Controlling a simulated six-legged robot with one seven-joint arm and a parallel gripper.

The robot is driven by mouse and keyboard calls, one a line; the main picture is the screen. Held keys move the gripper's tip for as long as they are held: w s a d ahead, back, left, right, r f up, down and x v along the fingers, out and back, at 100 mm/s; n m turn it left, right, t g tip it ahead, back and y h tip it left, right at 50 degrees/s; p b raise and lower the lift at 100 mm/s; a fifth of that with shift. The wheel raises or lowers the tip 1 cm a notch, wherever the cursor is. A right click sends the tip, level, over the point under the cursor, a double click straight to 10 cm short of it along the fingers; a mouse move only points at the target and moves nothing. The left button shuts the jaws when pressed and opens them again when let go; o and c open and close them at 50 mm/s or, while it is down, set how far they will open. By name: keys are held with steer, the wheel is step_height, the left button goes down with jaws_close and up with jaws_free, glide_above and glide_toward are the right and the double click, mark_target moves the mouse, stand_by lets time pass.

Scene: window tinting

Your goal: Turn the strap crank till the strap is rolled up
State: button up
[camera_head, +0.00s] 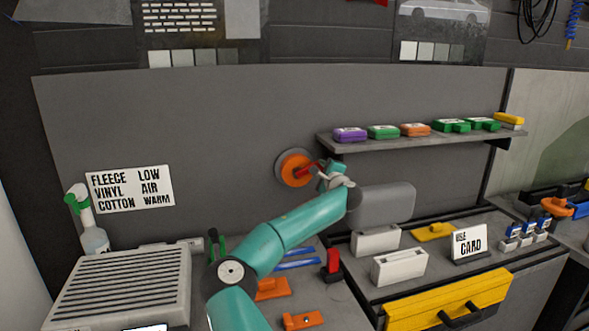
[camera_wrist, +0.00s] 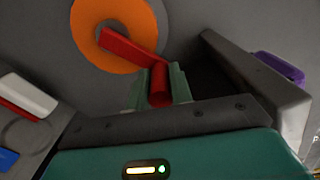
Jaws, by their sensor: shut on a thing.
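The strap crank is a red arm (camera_wrist: 130,48) with a red handle (camera_wrist: 160,88), mounted on an orange disc (camera_wrist: 88,22) on the grey wall panel. In the head view the orange disc (camera_head: 295,169) has a grey rim, and the crank arm (camera_head: 309,172) points right from its centre. My gripper (camera_wrist: 160,88) has its two green fingers on either side of the red handle and is shut on it. In the head view my gripper (camera_head: 328,176) is at the right of the disc. I cannot make out the strap itself.
A shelf (camera_head: 420,138) with several coloured blocks juts from the panel to the right of the crank, close to my gripper in the wrist view. Below are white boxes (camera_head: 399,267), a card sign (camera_head: 469,243) and a ribbed grey unit (camera_head: 125,285).

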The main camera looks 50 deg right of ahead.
steer(key=shift+s+d+r+n, duration=0.1)
steer(key=shift+r+n, duration=0.2)
steer(key=shift+r, duration=0.05)
steer(key=w+a+r+n, duration=0.2)
steer(key=a+r+n, duration=0.1)
steer(key=n, duration=0.4)
steer(key=shift+w+a+r, duration=0.3)
steer(key=shift+a, duration=0.35)
steer(key=o, duration=0.8)
steer(key=shift+s, duration=0.1)
steer(key=shift+o, duration=0.6)
steer(key=shift+f, duration=0.1)
